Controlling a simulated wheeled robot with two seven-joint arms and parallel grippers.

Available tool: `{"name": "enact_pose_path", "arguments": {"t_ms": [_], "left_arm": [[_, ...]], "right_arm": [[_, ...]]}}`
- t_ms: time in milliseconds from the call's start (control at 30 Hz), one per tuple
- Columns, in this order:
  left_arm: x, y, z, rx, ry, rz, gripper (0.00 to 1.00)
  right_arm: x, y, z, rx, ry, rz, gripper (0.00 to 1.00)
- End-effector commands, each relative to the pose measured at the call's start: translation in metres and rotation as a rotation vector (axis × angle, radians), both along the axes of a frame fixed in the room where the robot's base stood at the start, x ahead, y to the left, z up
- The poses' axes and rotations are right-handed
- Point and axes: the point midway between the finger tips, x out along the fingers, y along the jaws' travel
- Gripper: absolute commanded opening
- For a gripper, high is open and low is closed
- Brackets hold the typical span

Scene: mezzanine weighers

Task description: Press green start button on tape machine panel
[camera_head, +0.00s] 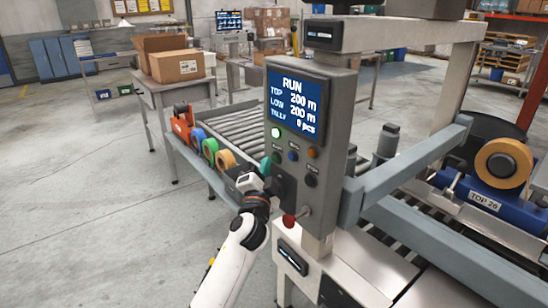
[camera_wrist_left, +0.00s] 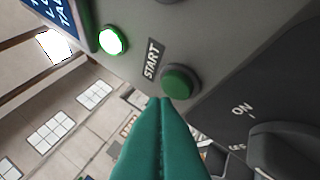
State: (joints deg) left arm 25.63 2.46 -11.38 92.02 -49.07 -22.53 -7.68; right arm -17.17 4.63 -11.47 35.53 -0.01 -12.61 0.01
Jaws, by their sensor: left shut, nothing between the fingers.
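The grey tape machine panel (camera_head: 330,120) stands in the middle of the head view. Its blue screen (camera_head: 296,103) reads RUN, with TOP and LOW at 200 m and TALLY 0 pcs. A lit green lamp (camera_head: 276,133) glows below the screen; it also shows in the left wrist view (camera_wrist_left: 113,40). The green start button (camera_wrist_left: 180,82) sits beside the START label (camera_wrist_left: 152,60). My left gripper (camera_head: 265,167) is shut and empty at the panel's left edge. Its teal fingertips (camera_wrist_left: 160,101) are close beside the button; I cannot tell whether they touch. My right gripper is not in view.
A dark rotary switch (camera_head: 280,188) with ON marking and a red knob (camera_head: 289,220) sit lower on the panel. Tape rolls (camera_head: 210,147) lie on a shelf behind my left arm. A tape head (camera_head: 502,163) and roller conveyor lie right. Open floor lies left.

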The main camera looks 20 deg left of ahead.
Motion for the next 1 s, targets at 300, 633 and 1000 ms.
{"name": "enact_pose_path", "arguments": {"t_ms": [300,633,1000], "left_arm": [[-0.002,0.001,0.0,0.0,0.001,0.001,0.0],[-0.022,0.018,0.002,0.0,0.002,0.001,0.0],[-0.041,0.032,0.0,0.001,0.001,0.001,0.0]], "right_arm": [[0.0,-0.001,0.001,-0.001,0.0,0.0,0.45],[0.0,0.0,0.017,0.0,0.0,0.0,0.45],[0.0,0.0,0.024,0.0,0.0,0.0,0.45]]}}
